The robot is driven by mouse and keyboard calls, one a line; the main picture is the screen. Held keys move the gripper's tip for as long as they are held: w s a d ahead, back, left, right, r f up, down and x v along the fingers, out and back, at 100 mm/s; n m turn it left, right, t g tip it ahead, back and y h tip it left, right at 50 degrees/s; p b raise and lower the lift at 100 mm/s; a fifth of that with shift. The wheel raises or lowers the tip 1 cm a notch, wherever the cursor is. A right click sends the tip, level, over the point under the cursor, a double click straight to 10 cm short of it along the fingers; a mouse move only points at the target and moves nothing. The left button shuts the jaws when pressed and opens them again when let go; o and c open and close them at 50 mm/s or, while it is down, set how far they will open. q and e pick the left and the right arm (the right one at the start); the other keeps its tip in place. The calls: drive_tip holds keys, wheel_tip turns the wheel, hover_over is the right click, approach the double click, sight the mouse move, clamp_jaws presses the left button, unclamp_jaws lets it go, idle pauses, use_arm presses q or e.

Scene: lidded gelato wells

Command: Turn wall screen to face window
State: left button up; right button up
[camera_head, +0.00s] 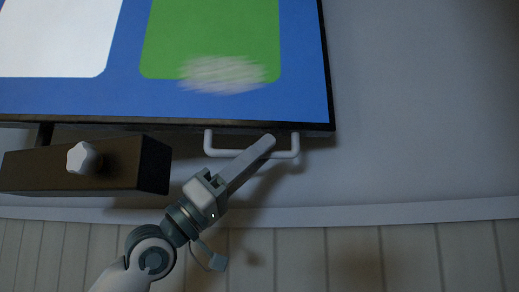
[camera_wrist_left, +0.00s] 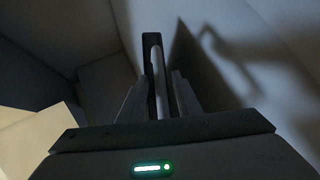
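The wall screen (camera_head: 232,107) fills the upper left of the head view, showing blue, green and white panels in a black frame. A white U-shaped handle (camera_head: 222,153) hangs from its lower edge, near the right corner. My left gripper (camera_head: 268,143) reaches up from below, its fingertips overlapping the handle's right half. In the left wrist view, the handle's pale bar (camera_wrist_left: 156,70) runs between the two spread fingers of my left gripper (camera_wrist_left: 160,88), with gaps seen on both sides. A dark strip behind the bar looks like the screen's edge. My right gripper is out of view.
A dark brown box (camera_head: 50,172) with a white knob (camera_head: 82,158) sits below the screen, left of my gripper. The grey wall (camera_head: 420,100) right of the screen is bare. Pale vertical panelling (camera_head: 340,260) runs along the bottom. No window shows.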

use_arm(q)
drive_tip(key=shift+d+r, duration=0.1)
drive_tip(key=shift+d, duration=0.05)
drive_tip(key=shift+c, duration=0.3)
clamp_jaws()
